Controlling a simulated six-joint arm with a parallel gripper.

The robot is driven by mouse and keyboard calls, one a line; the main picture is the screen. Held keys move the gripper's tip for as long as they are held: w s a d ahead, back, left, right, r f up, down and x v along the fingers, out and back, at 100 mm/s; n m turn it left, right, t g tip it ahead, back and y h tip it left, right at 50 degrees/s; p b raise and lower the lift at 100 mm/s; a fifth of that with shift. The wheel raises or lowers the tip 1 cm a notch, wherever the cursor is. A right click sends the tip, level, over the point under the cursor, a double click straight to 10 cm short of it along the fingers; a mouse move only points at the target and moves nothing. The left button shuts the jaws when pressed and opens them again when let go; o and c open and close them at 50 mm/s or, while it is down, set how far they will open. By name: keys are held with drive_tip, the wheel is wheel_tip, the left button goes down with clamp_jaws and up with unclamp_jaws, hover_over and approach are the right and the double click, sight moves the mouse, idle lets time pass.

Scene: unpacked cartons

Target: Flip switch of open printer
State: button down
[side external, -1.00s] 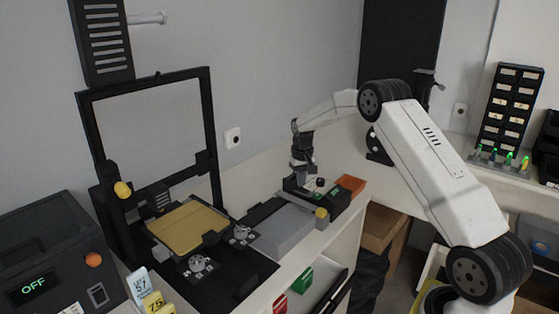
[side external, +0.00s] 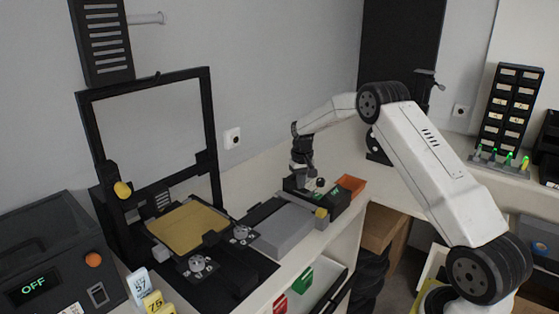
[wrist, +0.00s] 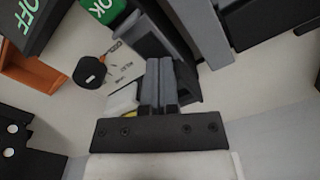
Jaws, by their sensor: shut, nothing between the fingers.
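The open printer (side external: 212,130) stands at the left in the side view, a black upright frame over a gold bed (side external: 188,229). A dark control unit (side external: 334,202) with a knob and a small green label sits to its right, beyond a grey box. My gripper (side external: 302,184) points down at this unit. In the wrist view its fingers (wrist: 160,85) are shut and empty beside a dark grey part (wrist: 145,40). I cannot clearly make out the switch or any contact.
A closed dark printer (side external: 50,255) showing OFF stands at the lower left. The grey box (side external: 284,231) lies between the open printer and the control unit. An orange tray (side external: 350,185) is just right of the unit. Bare counter lies behind it.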

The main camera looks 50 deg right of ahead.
drive_tip(key=shift+f, duration=0.25)
drive_tip(key=shift+r, duration=3.6)
drive_tip(key=shift+a, duration=0.1)
drive_tip(key=s+a+n+t, duration=0.15)
drive_tip(key=s+a, duration=0.25)
drive_tip(key=a, duration=0.4)
drive_tip(key=s+a+n, duration=0.2)
drive_tip(key=s+a, duration=0.2)
drive_tip(key=a, duration=0.4)
drive_tip(key=s+a+f+n, duration=0.1)
drive_tip(key=s+a, duration=0.4)
drive_tip(key=s, duration=0.2)
drive_tip(key=s+a+f+n+t, duration=0.1)
drive_tip(key=s+a, duration=0.4)
drive_tip(key=s, duration=0.3)
drive_tip(key=c, duration=1.3)
unclamp_jaws()
drive_tip(key=shift+n, duration=0.25)
